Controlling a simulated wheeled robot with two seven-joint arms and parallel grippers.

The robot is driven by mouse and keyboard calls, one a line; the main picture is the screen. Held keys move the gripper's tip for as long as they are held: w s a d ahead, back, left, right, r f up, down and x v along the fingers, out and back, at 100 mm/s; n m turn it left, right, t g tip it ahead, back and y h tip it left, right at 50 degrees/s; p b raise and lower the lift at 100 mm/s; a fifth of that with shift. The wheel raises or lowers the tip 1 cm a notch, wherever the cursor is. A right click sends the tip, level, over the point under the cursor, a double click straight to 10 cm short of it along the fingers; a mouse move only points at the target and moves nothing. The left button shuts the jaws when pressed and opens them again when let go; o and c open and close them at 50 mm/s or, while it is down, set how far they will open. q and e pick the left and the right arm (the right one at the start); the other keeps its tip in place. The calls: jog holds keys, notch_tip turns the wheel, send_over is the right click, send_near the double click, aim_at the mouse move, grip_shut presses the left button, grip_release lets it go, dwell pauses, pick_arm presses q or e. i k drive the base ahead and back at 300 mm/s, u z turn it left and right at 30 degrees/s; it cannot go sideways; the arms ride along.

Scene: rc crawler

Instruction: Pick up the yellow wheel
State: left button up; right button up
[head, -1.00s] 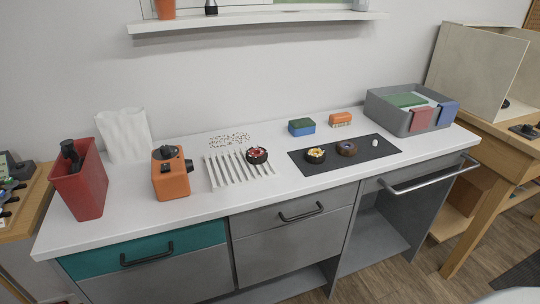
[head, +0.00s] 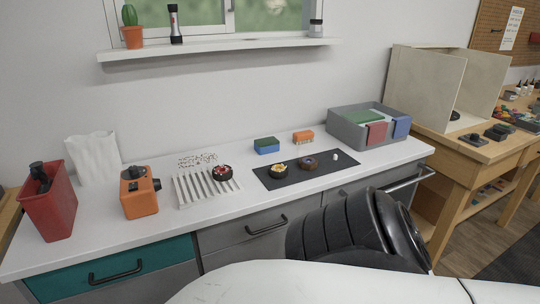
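The yellow wheel (head: 279,169), a black tyre with a yellow hub, lies on the dark mat (head: 321,178) on the white counter. A red-and-white-hubbed wheel (head: 222,173) rests on the white ribbed rack to the left. Nothing covers the yellow wheel. Black and white parts of my own arm show at the bottom right, below the counter edge. Neither of my grippers' fingers is in view.
An orange box-shaped device (head: 139,197) and a red bin (head: 50,209) stand at the left of the counter. A blue-green sponge (head: 266,146), an orange block (head: 303,137) and a grey bin (head: 346,131) stand along the back. A small white item (head: 335,157) lies on the mat's right.

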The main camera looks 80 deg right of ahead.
aim_at(274, 173)
jog(key=k, duration=0.8)
jog(key=z, duration=0.7)
